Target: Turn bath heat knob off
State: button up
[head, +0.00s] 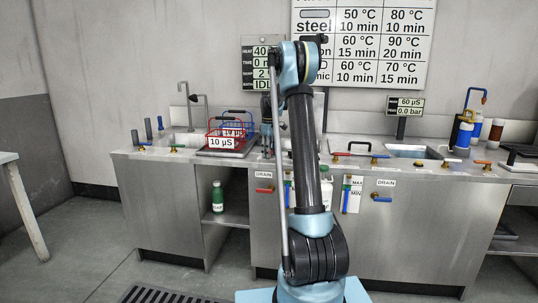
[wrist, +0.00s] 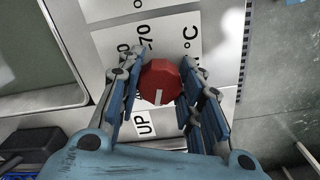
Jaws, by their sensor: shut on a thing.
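The red heat knob (wrist: 160,83) shows in the wrist view, with a pale pointer mark on its face. It sits on a white label (wrist: 103,57) with "70" and "°C" printed near it. My gripper (wrist: 161,92) is at the knob, its blue finger pads on both sides, shut on it. In the head view my gripper (head: 270,135) is low at the counter front, right of the red basket, partly behind my arm. The knob is hidden in the head view. The wall display (head: 262,65) reads "HEAT 40" and "IDL", its right side covered by my arm.
A red basket (head: 211,141) and a blue basket stand on the counter (head: 190,156) left of my gripper. Coloured valve handles line the counter's front. The floor (head: 95,240) at left is clear.

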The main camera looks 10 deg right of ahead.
jog(key=shift+n, duration=0.8)
jog(key=o, duration=1.1)
jog(key=shift+c, duration=0.2)
notch_tip(320, 180, up, 12)
